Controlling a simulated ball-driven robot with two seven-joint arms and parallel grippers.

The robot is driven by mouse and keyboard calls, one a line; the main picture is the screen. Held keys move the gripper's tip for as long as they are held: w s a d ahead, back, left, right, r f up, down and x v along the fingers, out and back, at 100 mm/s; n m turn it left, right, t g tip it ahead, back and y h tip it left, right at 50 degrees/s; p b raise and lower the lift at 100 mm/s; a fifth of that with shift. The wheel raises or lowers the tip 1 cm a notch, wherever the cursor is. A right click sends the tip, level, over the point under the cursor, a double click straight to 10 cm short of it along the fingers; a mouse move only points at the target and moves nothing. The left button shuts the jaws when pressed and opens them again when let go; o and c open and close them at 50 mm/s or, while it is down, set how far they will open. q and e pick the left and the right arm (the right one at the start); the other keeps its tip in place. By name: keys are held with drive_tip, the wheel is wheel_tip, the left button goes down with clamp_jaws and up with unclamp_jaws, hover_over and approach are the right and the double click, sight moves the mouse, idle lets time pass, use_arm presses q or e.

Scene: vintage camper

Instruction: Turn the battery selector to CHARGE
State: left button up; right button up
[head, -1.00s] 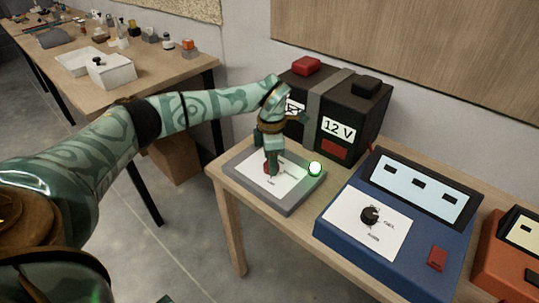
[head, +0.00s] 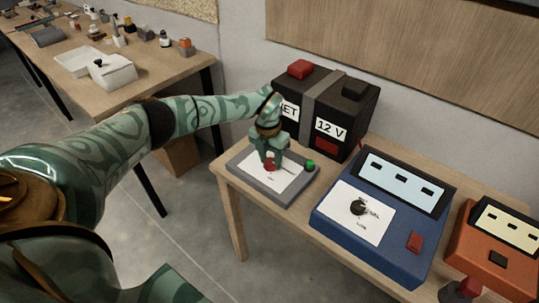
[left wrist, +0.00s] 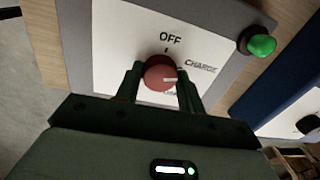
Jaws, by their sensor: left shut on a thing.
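The battery selector is a grey box with a white plate (left wrist: 112,40) and a round red knob (left wrist: 158,75). In the left wrist view, OFF stands above the knob and CHARGE to its right; a lower label is mostly hidden. The knob's white mark points right, slightly below the CHARGE lettering. My left gripper (left wrist: 160,85) is shut on the knob, one finger on each side. In the head view, the selector box (head: 240,164) stands at the table's left end, with my left gripper (head: 270,164) over it. My right gripper is out of view.
A green lamp (head: 310,165) sits at the box's right corner. A black 12 V battery (head: 352,112) stands behind. A blue device (head: 325,208) with a black dial and an orange device (head: 467,250) stand to the right. The wall closes off the back.

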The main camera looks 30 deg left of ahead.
sight(267, 159)
use_arm(q)
drive_tip(key=shift+w+r+n, duration=0.1)
drive_tip(key=shift+n, duration=0.3)
drive_tip(key=o, duration=1)
drive_tip(key=shift+c, duration=0.2)
wheel_tip(267, 159, up, 16)
drive_tip(key=a+p, duration=0.1)
drive_tip(key=p, duration=0.3)
